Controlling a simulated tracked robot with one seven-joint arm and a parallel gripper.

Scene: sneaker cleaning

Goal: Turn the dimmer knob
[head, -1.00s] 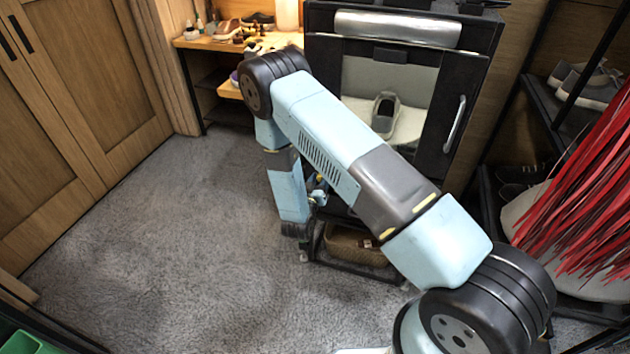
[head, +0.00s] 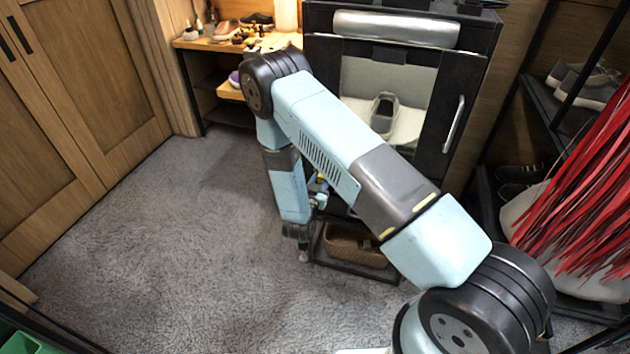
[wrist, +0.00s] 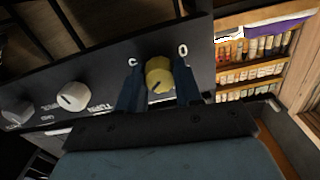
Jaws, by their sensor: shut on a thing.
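In the wrist view, a yellow-brass knob (wrist: 158,76) sits on a dark control panel (wrist: 110,70), with a dark pointer mark on its face and white markings above it on either side. My gripper (wrist: 158,90) has one dark finger on each side of this knob and is shut on it. No label naming the dimmer is readable.
In the head view, a dark cabinet (head: 480,60) with a window holds a grey shoe (head: 383,112). A wicker basket (head: 352,246) stands low under it. A shelf with several small bottles (wrist: 262,48) is right of the panel. Open carpet (head: 170,240) lies to the left.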

